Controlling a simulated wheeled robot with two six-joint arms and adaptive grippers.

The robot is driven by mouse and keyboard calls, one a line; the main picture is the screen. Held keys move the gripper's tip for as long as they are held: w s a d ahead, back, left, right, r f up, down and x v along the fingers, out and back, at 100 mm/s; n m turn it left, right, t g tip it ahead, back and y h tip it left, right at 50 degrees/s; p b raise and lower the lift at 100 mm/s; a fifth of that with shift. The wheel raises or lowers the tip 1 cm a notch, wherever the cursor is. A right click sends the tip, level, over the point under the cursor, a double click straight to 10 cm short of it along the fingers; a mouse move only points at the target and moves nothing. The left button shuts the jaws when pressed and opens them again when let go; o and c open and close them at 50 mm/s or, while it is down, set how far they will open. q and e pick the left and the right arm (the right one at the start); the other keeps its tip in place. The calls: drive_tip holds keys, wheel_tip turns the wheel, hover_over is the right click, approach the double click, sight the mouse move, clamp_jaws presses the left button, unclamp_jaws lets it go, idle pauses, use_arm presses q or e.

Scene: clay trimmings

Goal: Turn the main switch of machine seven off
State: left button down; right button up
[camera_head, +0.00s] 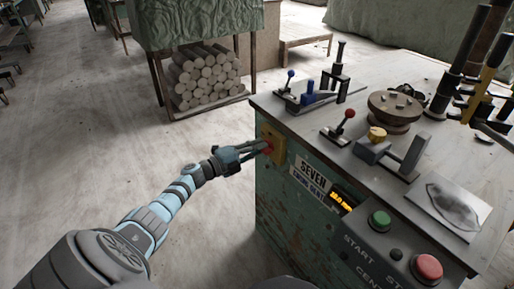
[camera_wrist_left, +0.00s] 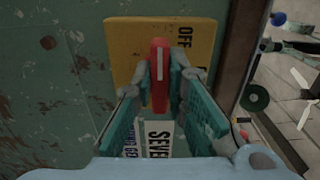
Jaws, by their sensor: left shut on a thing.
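The main switch has a red handle (camera_head: 268,148) on a yellow plate (camera_head: 276,138), on the green side of the machine marked SEVEN (camera_head: 312,173). My left gripper (camera_head: 258,149) reaches it from the left and is shut on the handle. In the left wrist view the red handle (camera_wrist_left: 160,66) stands upright in the picture between the teal fingers (camera_wrist_left: 160,88), with a white line along it. The yellow plate (camera_wrist_left: 125,45) reads OFF sideways, right of the handle; another marking there is mostly covered by a finger. My right gripper is not in view.
The machine top (camera_head: 300,122) carries several levers and a round plate (camera_head: 396,108). A control box with a green button (camera_head: 381,219) and a red button (camera_head: 428,268) is at the front right. Stacked rolls (camera_head: 208,75) lie behind. Floor at left is clear.

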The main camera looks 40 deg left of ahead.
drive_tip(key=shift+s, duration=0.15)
use_arm(q)
drive_tip(key=c, duration=1.6)
unclamp_jaws()
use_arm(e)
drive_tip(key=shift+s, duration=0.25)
use_arm(q)
drive_tip(key=v, duration=1.2)
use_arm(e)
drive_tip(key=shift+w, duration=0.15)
